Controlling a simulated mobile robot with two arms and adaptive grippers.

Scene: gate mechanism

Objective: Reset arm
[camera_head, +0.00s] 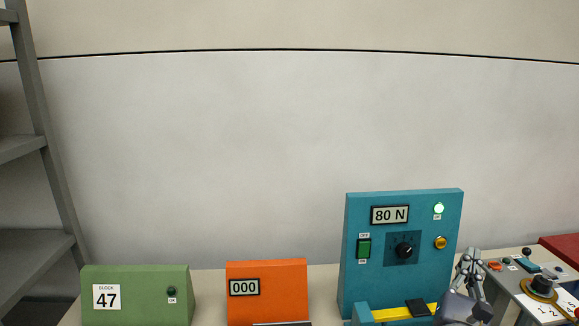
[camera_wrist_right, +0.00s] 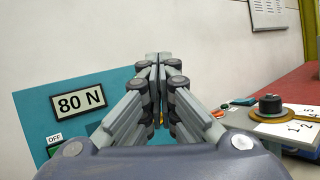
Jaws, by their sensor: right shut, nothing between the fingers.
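My right gripper (camera_head: 470,258) is at the lower right in the head view, in front of the right edge of the teal panel (camera_head: 363,211). In the right wrist view its fingers (camera_wrist_right: 158,62) are closed together with nothing between them. The wrist view also shows the teal panel (camera_wrist_right: 35,110) behind the fingers. My left gripper is not in view.
A green box labelled Block 47 (camera_head: 140,284) and an orange box reading 000 (camera_head: 285,277) stand left of the panel. A black knob (camera_head: 543,284) on a numbered plate is at the right. A grey shelf (camera_head: 45,150) stands at far left.

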